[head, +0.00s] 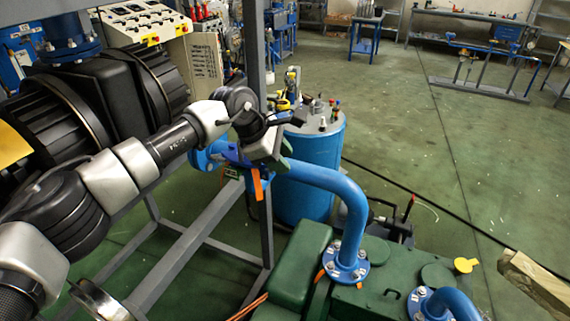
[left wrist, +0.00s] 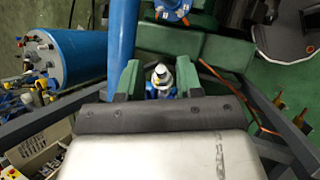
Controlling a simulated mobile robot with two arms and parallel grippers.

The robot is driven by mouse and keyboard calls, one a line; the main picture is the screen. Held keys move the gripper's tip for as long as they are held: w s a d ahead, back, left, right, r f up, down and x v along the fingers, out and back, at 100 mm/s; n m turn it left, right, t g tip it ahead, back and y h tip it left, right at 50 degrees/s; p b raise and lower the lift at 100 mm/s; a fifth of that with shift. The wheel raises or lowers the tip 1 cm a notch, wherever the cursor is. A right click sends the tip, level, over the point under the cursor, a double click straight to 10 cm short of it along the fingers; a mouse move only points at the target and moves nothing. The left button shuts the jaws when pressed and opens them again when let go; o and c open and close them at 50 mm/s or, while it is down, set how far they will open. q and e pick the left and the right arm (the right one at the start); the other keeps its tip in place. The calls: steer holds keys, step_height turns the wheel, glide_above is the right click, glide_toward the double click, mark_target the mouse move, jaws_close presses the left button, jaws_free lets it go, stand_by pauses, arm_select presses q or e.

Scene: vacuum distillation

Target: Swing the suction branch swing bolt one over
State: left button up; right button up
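My left gripper (head: 275,162) is over the flanged joint of the blue suction branch pipe (head: 335,185) in the head view. In the left wrist view its two green fingers (left wrist: 160,82) are open and apart. A pale, silver-topped bolt head (left wrist: 161,76), seemingly a swing bolt, shows in the gap between them, with blue metal under it. I cannot tell how deep the fingers are around it or whether either touches it. In the head view the gripper hides the bolt. An orange handle (head: 257,184) hangs below the gripper. My right gripper is not in view.
A blue tank (head: 312,185) with fittings on its lid stands just behind the gripper. A grey frame post (head: 254,45) rises close to my left wrist. Green machinery (head: 395,275) with a blue pipe flange (head: 346,264) lies at the front. Open floor (head: 470,150) is to the right.

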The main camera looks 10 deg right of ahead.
arm_select(q)
steer(key=b+v, duration=0.3)
steer(key=v, duration=0.6)
steer(key=shift+a, duration=0.1)
